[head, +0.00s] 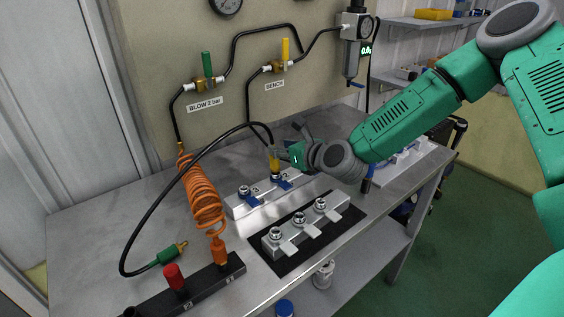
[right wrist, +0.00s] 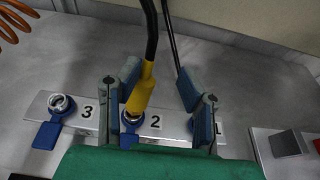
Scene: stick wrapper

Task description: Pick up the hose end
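A yellow hose end (head: 274,161) on a black hose stands upright at port 2 of the numbered metal block; it also shows in the right wrist view (right wrist: 141,92). My right gripper (head: 286,150) is at this hose end. In the right wrist view my right gripper (right wrist: 160,88) is open, with one finger on each side of the yellow end. The left finger is close to it and a gap shows on the right. A green hose end (head: 167,255) with a brass tip lies on the table at the left. My left gripper is not in view.
The numbered block (head: 240,204) has blue caps by its ports. A second metal block (head: 297,231) sits on a black mat in front. A black rail (head: 197,287) with a red knob is at the front left. An orange coiled hose (head: 203,195) and looping black hose cross the left side.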

